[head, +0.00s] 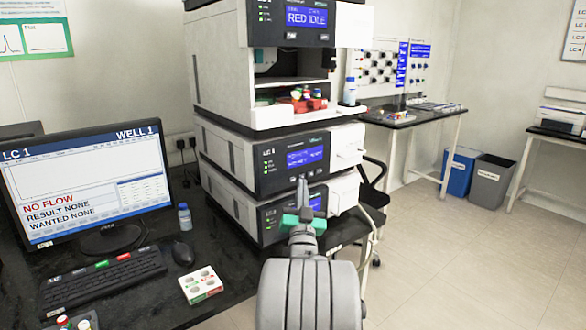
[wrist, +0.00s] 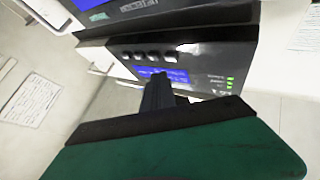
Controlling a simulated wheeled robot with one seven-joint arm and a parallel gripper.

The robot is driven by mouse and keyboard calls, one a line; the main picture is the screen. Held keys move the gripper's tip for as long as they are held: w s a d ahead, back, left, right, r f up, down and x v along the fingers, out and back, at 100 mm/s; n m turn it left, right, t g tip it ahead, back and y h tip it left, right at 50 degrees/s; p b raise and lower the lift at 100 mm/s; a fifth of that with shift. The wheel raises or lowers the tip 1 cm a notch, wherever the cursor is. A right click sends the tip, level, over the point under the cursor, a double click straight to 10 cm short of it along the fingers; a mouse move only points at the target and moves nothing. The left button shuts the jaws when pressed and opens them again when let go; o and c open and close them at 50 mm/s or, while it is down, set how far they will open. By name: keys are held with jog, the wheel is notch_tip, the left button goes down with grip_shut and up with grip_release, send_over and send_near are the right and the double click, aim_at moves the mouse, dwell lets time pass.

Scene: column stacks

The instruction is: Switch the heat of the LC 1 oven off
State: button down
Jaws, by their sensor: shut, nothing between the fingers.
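The LC 1 stack (head: 215,58) stands on the dark bench. Its two lower units have dark front panels with blue displays: the upper one (head: 304,157) and the bottom one (head: 270,228). Which is the oven is too small to read. My gripper (head: 302,183) is shut and empty, its tips pointing at the upper of these panels, just below its display. The wrist view is upside down. There the shut fingers (wrist: 160,78) overlap the blue display (wrist: 178,76), close to a row of buttons (wrist: 140,55), with green lights (wrist: 229,78) at right. Contact cannot be told.
A monitor (head: 85,180) showing LC 1 and NO FLOW, a keyboard (head: 100,280), a mouse (head: 183,253) and a white well block (head: 200,285) are on the bench at left. A blue bin (head: 459,173) and grey bin (head: 488,182) stand at back right. The floor at right is clear.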

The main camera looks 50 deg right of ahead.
jog(key=shift+w, duration=0.3)
jog(key=shift+p, duration=0.3)
dwell(1.6)
jog(key=shift+w+d+p, duration=0.15)
jog(key=shift+w+p, duration=0.3)
jog(key=shift+p, duration=0.15)
jog(key=shift+w+d+f, duration=0.1)
jog(key=shift+w, duration=0.25)
dwell(0.4)
jog(key=shift+s+f+b, duration=0.1)
jog(key=shift+s+b, duration=0.05)
jog(key=shift+b, duration=0.25)
jog(key=b, duration=0.1)
jog(key=s+b, duration=0.1)
jog(key=shift+s+a+b, duration=0.15)
jog(key=shift+a+b, duration=0.1)
jog(key=shift+b, duration=0.05)
